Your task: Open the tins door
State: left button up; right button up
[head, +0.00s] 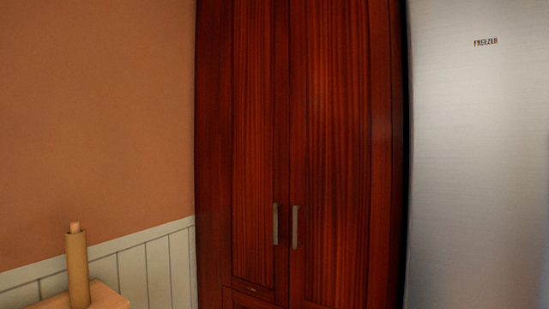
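A tall reddish-brown wooden cabinet (340,110) stands in the middle of the head view. Its left door (253,120) and right door (330,150) are both closed and meet at a vertical seam. Each door has a vertical metal bar handle beside the seam: the left handle (276,224) and the right handle (295,227). A small mark sits near the bottom of the left door, too small to read. No label for tins can be made out. Neither of my grippers is in view.
A grey metal freezer (480,150) marked "FREEZER" stands close on the cabinet's right. At the lower left, a light wooden surface (108,299) bears a brown paper-roll holder (77,270). Behind it are an orange-brown wall (95,110) and pale panelling (160,265).

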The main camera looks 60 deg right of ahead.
aim_at(341, 71)
jog(key=z, duration=2.4)
